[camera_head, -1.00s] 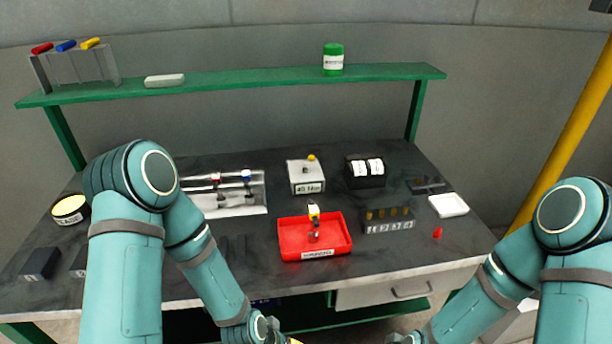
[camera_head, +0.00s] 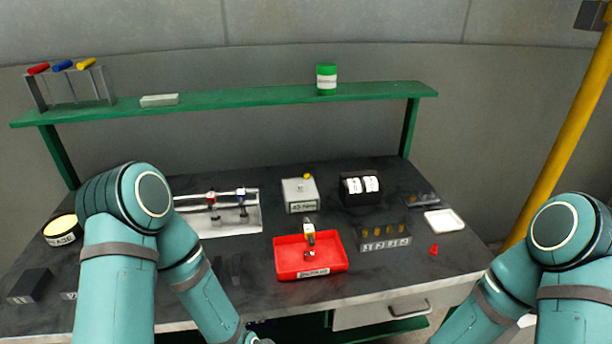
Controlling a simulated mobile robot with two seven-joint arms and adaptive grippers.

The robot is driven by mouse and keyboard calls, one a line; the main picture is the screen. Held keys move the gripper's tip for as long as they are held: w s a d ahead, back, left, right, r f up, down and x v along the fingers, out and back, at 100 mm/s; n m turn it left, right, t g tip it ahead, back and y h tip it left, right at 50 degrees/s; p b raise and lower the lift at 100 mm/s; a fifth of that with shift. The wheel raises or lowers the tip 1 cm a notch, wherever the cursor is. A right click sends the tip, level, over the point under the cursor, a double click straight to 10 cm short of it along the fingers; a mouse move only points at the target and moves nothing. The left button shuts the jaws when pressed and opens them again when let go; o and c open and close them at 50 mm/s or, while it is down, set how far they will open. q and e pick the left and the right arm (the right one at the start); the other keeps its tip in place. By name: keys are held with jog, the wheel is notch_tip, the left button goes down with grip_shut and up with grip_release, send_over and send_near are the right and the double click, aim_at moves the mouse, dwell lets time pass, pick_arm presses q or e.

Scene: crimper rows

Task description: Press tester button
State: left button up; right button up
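The likely tester is a pale grey box (camera_head: 300,192) with a dark label, standing behind the red tray near the middle of the bench. A small yellow knob, seemingly its button (camera_head: 307,176), sits on its top right. The label is too small to read surely. Both my arms reach down past the front of the bench, the left one left of the red tray and the right one at the lower right. Nothing touches the grey box.
A red tray (camera_head: 284,270) holding a small yellow-topped piece stands in front. A black box with white rolls (camera_head: 361,202), a slotted block (camera_head: 384,243), a white dish (camera_head: 458,222) and a small red piece (camera_head: 433,249) lie right. A green shelf (camera_head: 230,98) spans behind.

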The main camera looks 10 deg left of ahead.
pick_arm(q)
grip_shut()
jog(key=c, duration=0.7)
grip_release()
jog(key=shift+c, duration=0.2)
